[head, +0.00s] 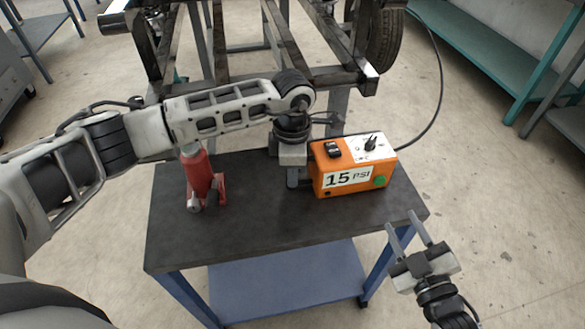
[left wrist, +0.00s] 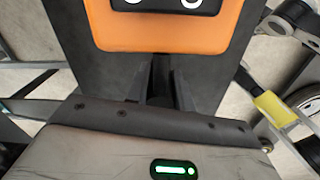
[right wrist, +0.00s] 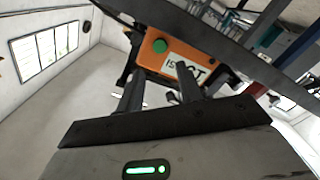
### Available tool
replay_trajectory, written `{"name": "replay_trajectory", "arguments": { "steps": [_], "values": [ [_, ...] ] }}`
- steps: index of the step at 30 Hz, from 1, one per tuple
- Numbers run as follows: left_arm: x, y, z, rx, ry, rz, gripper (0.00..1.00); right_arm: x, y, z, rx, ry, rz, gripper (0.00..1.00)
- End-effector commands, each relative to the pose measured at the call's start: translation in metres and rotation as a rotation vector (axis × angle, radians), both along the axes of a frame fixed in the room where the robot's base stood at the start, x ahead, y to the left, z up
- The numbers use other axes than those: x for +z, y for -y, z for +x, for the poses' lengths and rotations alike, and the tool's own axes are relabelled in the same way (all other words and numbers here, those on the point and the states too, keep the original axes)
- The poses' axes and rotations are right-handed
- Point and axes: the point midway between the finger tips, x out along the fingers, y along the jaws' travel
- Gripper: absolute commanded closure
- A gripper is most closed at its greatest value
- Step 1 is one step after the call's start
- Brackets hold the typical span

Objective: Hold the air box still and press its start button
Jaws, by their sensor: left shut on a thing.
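In the left wrist view the box (left wrist: 165,35) lies just beyond the fingers. My right gripper (head: 404,222) is open and empty, in front and right of the box, apart from the button.
A red jack (head: 198,178) stands on the table (head: 245,232) left of the box, below my left arm. A metal vehicle frame (head: 240,70) with a tyre (head: 384,40) is behind. A black hose (head: 440,85) curves from the box's right. Free floor lies to the right.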

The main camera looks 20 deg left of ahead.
Motion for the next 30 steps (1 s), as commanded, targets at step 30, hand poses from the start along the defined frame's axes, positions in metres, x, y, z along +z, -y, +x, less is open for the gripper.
{"name": "replay_trajectory", "arguments": {
  "steps": [30],
  "values": [
    [0.0011,0.0001,0.0007,0.0,0.003,-0.001,1.0,0.0001,0.0,0.0,0.0,0.0,0.0,1.0]
  ]
}}
